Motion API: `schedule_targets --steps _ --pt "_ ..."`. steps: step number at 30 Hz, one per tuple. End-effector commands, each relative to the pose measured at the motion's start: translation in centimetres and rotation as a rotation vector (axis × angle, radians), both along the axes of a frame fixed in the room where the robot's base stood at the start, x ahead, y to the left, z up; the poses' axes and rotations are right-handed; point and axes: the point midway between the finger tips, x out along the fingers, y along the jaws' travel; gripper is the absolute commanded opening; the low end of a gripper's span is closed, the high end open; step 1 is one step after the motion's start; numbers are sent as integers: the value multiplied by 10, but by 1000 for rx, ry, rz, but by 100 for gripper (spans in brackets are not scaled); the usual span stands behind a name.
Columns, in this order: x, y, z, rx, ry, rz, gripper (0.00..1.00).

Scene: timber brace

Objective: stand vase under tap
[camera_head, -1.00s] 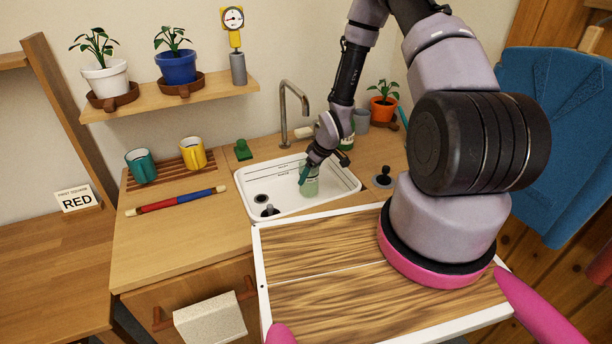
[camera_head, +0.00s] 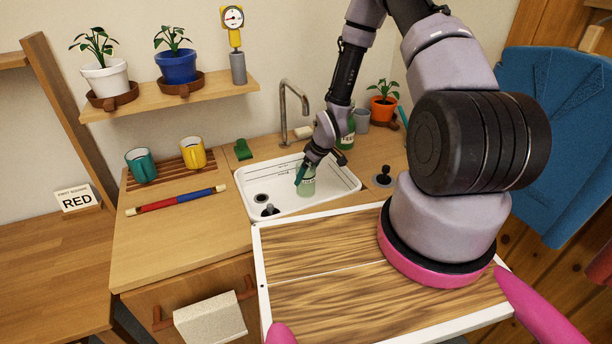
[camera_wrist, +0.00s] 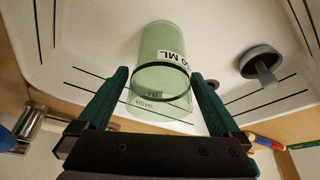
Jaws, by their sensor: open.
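The vase is a pale green translucent glass vessel (camera_head: 307,185) with a dark ring and a label whose end reads "0 ML". In the wrist view the vase (camera_wrist: 162,55) lies just ahead of and between the two dark green fingers. My gripper (camera_wrist: 155,98) is open, with a finger on each side of the vase's near end; I cannot tell whether they touch it. In the head view my gripper (camera_head: 301,172) is at the vase's upper left and partly hides it.
A dark stopper (camera_head: 269,210) stands in the sink near the drain; it shows in the wrist view (camera_wrist: 262,62). A green block (camera_head: 242,149) and mugs (camera_head: 193,153) are left of the tap. A bottle (camera_head: 347,138) and potted plant (camera_head: 382,107) stand behind right.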

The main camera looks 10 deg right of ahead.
Motion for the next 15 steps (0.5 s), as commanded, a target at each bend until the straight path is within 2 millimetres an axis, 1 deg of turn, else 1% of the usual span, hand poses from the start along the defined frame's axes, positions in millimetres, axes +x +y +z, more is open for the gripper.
schedule_targets --steps 1,9,12,15 --pt "-2 -3 9 0 -2 -2 100" --pt "-19 -18 64 0 -3 -2 100" --pt "-24 -22 80 -1 -3 -1 100" --pt "-28 -25 92 0 -2 -2 100"
